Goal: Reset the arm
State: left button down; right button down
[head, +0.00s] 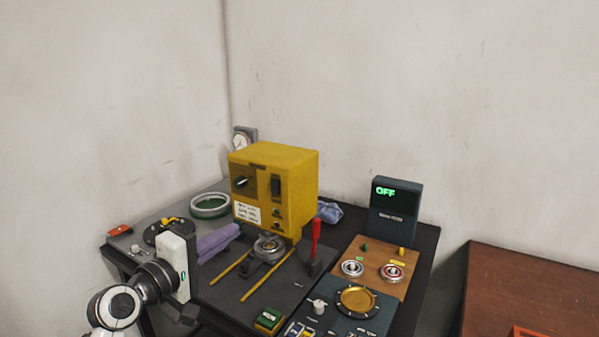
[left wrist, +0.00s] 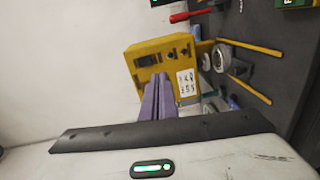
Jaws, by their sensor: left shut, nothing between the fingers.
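My left arm comes in from the lower left in the head view. My left gripper (head: 234,229) has a white body and purple fingers pointing toward the yellow machine (head: 285,190). In the left wrist view the two purple fingers of the left gripper (left wrist: 158,77) lie together, shut with nothing between them. The yellow machine (left wrist: 150,55) shows beyond the fingertips there, rotated in the picture. The fingers appear above the table, left of the machine's front. My right gripper is not in view.
A bearing (head: 269,246) sits before the machine between yellow rails (head: 268,275). A red-handled tool (head: 315,240) stands right of it. A brown board (head: 376,287) holds two rings; a display (head: 396,205) reads OFF. A green ring (head: 210,203) lies behind the gripper.

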pick_arm(q)
jog(key=s+f+m+g+y, duration=0.25)
jog(key=s+f, duration=0.35)
jog(key=f, duration=0.6)
jog(key=s+f+m+g+y, duration=0.1)
jog(key=s+f+m, duration=0.35)
jog(key=f, duration=0.75)
jog(key=s+f+m+g, duration=0.1)
jog(key=s+f, duration=0.3)
jog(key=s, duration=0.4)
jog(key=s+d+f+m+g, duration=0.1)
jog(key=s+f+m, duration=0.2)
jog(key=s+f, duration=0.2)
jog(key=s+d+f+m+g+y, duration=0.1)
jog(key=s+f+m, duration=0.2)
jog(key=s, duration=0.8)
notch_tip(320, 180, down, 2)
jog(key=shift+d+f+g, duration=0.1)
jog(key=shift+d+g, duration=0.1)
jog(key=shift+g, duration=0.15)
